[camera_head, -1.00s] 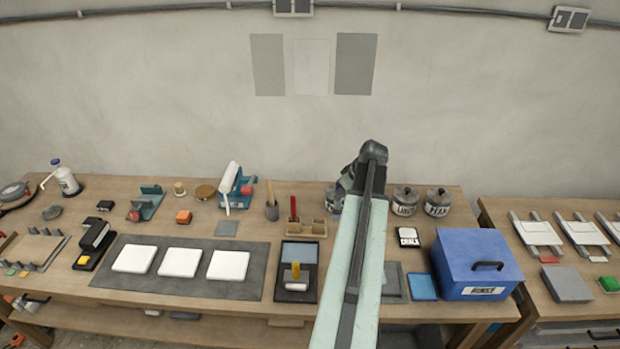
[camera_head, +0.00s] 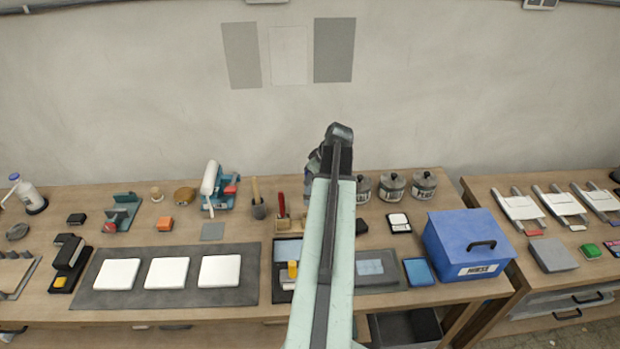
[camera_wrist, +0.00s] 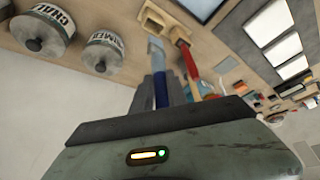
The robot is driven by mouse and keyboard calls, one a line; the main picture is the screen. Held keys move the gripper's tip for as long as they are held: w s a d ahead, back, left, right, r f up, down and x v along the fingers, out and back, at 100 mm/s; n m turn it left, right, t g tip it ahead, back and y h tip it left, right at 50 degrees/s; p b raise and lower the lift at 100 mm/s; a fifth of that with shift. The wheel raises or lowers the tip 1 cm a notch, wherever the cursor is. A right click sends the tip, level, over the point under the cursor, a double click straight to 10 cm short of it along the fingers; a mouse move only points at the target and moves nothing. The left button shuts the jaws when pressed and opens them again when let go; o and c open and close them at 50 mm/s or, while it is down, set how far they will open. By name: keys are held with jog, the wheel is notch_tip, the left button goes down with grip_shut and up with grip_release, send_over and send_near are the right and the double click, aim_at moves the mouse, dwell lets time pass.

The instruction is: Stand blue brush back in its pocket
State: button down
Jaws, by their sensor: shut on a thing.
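In the wrist view my gripper (camera_wrist: 160,88) is shut on the blue brush (camera_wrist: 161,92). The brush's pale end points toward the wooden pocket rack (camera_wrist: 180,33). It shows close to an open pocket (camera_wrist: 154,22); I cannot tell whether it touches the rim. A red brush (camera_wrist: 191,64) stands in the neighbouring pocket, just right of the blue one. In the head view the red brush (camera_head: 280,204) and part of the rack (camera_head: 283,223) show left of my arm. The arm hides the rack's right part, the blue brush and my gripper's fingertips there.
Lidded grey jars (camera_head: 392,187) stand right of my arm. A blue box (camera_head: 468,246) is at the bench's right end. White tiles (camera_head: 167,272) lie on a dark mat in front.

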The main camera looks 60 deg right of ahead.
notch_tip(320, 180, down, 9)
jog(key=b, duration=0.8)
jog(key=shift+r, duration=0.2)
jog(key=shift+f+b, duration=1.4)
jog(key=shift+b, duration=0.15)
jog(key=c, duration=0.7)
grip_release()
jog(key=shift+c, duration=0.2)
notch_tip(320, 180, up, 8)
jog(key=p, duration=0.8)
